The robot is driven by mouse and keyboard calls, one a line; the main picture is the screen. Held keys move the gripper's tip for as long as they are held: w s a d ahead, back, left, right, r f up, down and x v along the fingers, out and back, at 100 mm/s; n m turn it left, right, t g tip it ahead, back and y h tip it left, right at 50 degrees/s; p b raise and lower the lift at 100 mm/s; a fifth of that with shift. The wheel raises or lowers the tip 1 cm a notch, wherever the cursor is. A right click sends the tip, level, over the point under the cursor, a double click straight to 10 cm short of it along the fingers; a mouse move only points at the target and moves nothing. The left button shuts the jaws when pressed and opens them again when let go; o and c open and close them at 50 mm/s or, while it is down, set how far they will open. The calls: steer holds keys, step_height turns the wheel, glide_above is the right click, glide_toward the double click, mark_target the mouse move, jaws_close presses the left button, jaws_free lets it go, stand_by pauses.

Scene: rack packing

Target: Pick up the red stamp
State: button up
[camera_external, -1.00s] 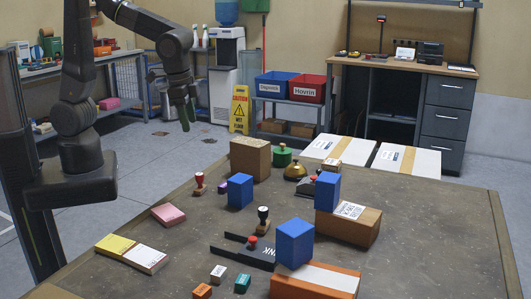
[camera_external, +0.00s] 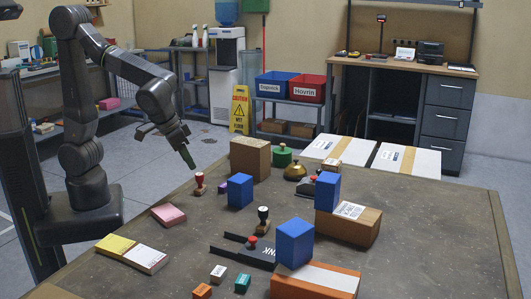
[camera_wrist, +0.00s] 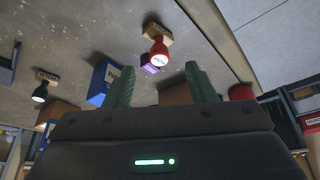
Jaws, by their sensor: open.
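The red stamp (camera_external: 199,184), with a dark red handle and a wooden base, stands upright near the left edge of the table. In the wrist view, the red stamp (camera_wrist: 158,54) shows just beyond the fingertips, slightly left of centre. My gripper (camera_external: 187,158) is open and empty, above the table's back left edge, up and left of the stamp. Its two green fingers stand apart in the wrist view (camera_wrist: 162,84). Nothing is between them, and the stamp is not touched.
A small purple block (camera_external: 222,187) and a blue box (camera_external: 240,190) stand right of the stamp. A cardboard box (camera_external: 250,158) stands behind them. A black-handled stamp (camera_external: 263,218) and a pink pad (camera_external: 168,214) are nearer the front. The tabletop immediately around the stamp is mostly clear.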

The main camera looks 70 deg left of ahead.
mark_target(197, 174)
steer(key=x, duration=0.8)
steer(key=shift+w+f+b, duration=0.25)
steer(key=shift+b, duration=0.15)
steer(key=c, duration=1)
